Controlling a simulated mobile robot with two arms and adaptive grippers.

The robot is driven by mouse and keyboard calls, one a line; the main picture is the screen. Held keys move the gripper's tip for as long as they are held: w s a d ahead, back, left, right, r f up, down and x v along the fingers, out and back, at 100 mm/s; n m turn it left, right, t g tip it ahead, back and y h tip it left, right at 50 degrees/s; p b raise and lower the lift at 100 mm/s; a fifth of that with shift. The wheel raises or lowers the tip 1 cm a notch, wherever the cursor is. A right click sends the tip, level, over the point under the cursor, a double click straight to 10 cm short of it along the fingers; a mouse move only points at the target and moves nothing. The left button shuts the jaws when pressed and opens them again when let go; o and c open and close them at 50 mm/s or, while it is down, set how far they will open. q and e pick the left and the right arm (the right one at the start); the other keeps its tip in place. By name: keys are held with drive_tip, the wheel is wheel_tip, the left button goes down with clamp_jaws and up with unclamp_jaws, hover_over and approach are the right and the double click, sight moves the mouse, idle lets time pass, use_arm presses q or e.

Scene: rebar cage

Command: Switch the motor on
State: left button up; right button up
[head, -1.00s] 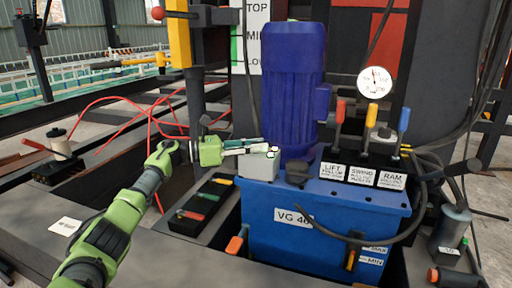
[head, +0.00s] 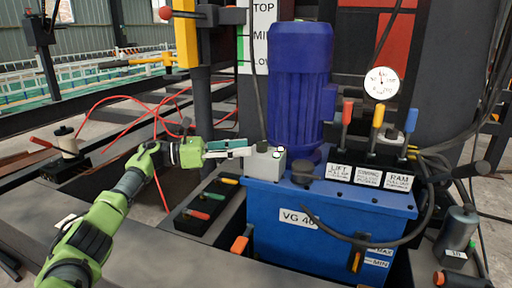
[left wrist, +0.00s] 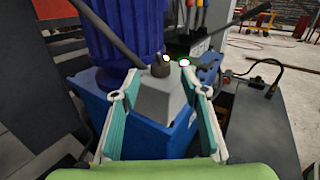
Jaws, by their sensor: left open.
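The blue motor (head: 300,90) stands upright on the blue hydraulic tank (head: 330,215). A small grey box (head: 265,163) sits on the tank just left of the motor, with a small white spot on top. My left gripper (head: 249,147) is open and empty, its fingertips level with the box's top and close to its left side. In the left wrist view the grey box (left wrist: 160,105) shows between the two spread fingers, with a dark knob (left wrist: 160,66) on top and small bright spots beyond it. Whether the fingers touch the box I cannot tell. My right gripper is not in view.
Several coloured levers (head: 377,118) stand behind the LIFT, SWING and RAM labels, near a pressure gauge (head: 381,83). A black tray (head: 207,205) with coloured handles lies left of the tank. A black hose (head: 350,240) loops across the tank's front.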

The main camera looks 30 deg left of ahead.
use_arm(q)
drive_tip(key=v, duration=0.5)
idle(0.5)
